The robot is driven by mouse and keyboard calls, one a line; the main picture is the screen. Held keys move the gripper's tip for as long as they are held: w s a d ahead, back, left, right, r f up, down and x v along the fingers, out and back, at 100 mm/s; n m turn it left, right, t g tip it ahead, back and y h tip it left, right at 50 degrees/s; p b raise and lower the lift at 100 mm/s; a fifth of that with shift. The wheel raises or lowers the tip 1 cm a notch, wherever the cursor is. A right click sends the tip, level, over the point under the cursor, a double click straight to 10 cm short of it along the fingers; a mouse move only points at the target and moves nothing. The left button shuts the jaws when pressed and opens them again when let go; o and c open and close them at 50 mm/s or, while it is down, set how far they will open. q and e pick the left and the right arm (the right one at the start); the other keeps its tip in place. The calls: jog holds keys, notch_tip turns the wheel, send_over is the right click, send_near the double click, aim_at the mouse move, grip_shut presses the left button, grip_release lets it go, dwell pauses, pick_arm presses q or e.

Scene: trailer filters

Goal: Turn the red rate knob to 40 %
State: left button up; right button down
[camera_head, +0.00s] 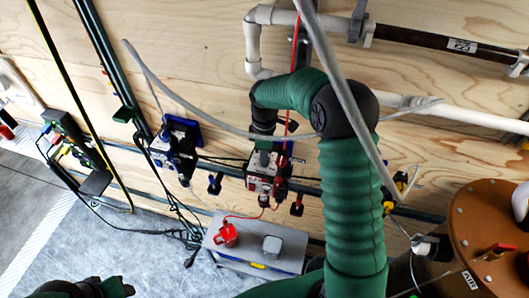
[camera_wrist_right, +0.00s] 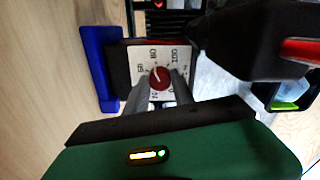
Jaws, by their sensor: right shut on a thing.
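The red rate knob (camera_wrist_right: 159,77) shows in the right wrist view at the centre of a white dial plate (camera_wrist_right: 143,57). The marks 60, 80 and 100 can be read around it. A pale line on the knob points roughly up, near 80; its exact setting is too small to tell. The two grey fingers of my right gripper (camera_wrist_right: 166,88) are shut on the knob, one on each side. In the head view my right gripper (camera_head: 264,143) is at the boxy pump (camera_head: 265,172) on the wall rail, and the knob is hidden. My left gripper's fingers do not show.
A second pump with a blue part (camera_head: 184,140) hangs to the left. A grey box (camera_head: 258,243) with a red cup-like part (camera_head: 225,235) stands below. A brown tank (camera_head: 475,225) is at the right. Hoses and cables hang around the pump.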

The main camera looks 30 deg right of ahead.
jog(key=shift+w+d+r+n, duration=0.1)
jog(key=shift+w+r+n, duration=0.1)
jog(key=shift+n, duration=0.1)
dwell(0.4)
jog(key=c, duration=1.3)
grip_release()
jog(key=shift+o, duration=1.1)
jog(key=shift+f, duration=0.2)
notch_tip(320, 180, up, 8)
jog(key=shift+f+b, duration=0.25)
jog(key=shift+b, duration=0.65)
jog(key=shift+f, duration=0.1)
